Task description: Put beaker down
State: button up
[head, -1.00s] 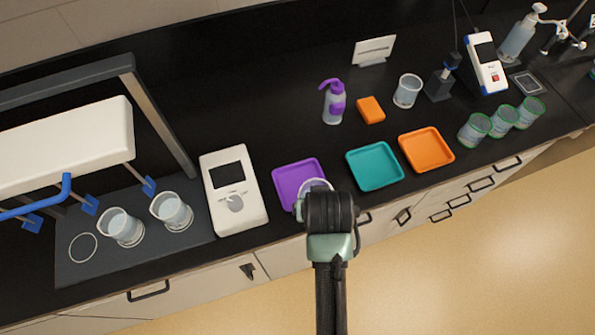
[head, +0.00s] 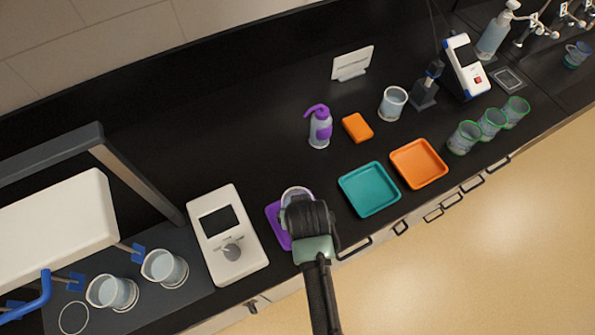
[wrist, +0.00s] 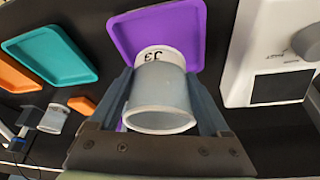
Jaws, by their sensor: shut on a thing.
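A clear beaker (wrist: 160,103) with a white label, which seems to read J3 upside down, is between the fingers of my gripper (wrist: 165,100) in the wrist view. My gripper is shut on it. In the head view the beaker's rim (head: 297,193) shows just beyond my gripper (head: 300,212), which hides most of it. The purple tray (head: 275,222) lies under or just behind the beaker; it also shows in the wrist view (wrist: 185,28). I cannot tell whether the beaker touches the tray.
A teal tray (head: 369,190) and an orange tray (head: 419,164) lie to the right. A white device (head: 227,236) stands close on the left. Two beakers (head: 112,292) stand further left. A purple-topped bottle (head: 319,128), an orange block (head: 357,128) and another beaker (head: 393,102) stand behind.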

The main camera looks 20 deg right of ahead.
jog(key=shift+w+f, duration=0.15)
jog(key=shift+f, duration=2.2)
